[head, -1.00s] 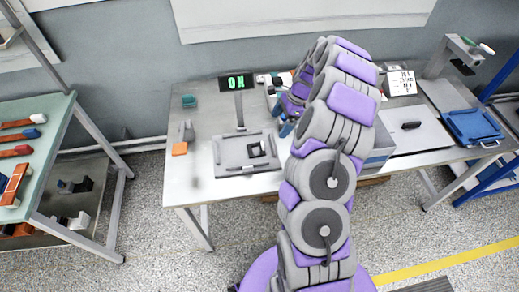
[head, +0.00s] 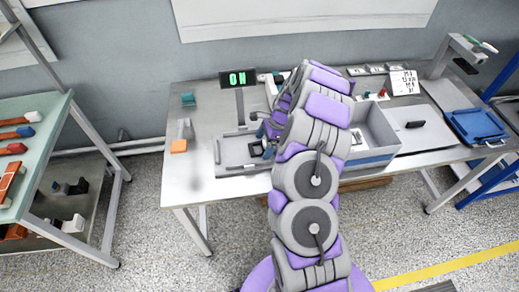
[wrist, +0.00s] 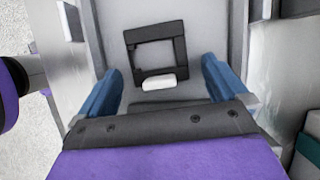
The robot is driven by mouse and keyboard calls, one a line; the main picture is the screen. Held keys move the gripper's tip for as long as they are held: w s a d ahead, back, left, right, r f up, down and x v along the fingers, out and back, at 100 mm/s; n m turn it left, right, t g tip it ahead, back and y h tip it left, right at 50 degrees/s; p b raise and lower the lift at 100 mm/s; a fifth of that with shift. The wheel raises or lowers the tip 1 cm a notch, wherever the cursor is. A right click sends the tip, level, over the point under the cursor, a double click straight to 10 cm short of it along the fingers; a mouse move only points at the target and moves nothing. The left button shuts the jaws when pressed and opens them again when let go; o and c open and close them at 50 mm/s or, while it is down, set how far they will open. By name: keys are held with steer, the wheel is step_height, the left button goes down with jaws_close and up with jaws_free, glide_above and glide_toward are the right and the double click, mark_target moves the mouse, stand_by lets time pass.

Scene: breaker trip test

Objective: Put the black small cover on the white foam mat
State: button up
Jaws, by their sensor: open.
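A small black square piece (wrist: 181,45), which looks like the black small cover, lies on a grey tray (wrist: 205,20). A white block (wrist: 152,79) sits at its near edge. In the head view, the black piece (head: 256,149) shows partly beside my arm, on the tray (head: 231,153). My gripper (wrist: 162,68) is open, its blue fingers on either side of the piece's near part, with nothing held. The gripper (head: 268,138) is partly hidden by my arm in the head view. A pale flat sheet (head: 425,137), possibly the white foam mat, lies at the right with a dark object (head: 415,124) on it.
A grey open box (head: 375,130) stands right of my arm. A lit green display (head: 238,78) stands behind the tray. An orange block (head: 179,146) and a teal container (head: 188,99) are at the left. A blue tray (head: 475,125) is at the far right.

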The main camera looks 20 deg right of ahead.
steer(key=shift+a, duration=0.35)
steer(key=shift+d, duration=0.55)
steer(key=c, duration=0.4)
steer(key=shift+d+f, duration=0.1)
steer(key=shift+d, duration=0.1)
steer(key=shift+c, duration=1.4)
steer(key=shift+a, duration=0.45)
steer(key=c, duration=0.5)
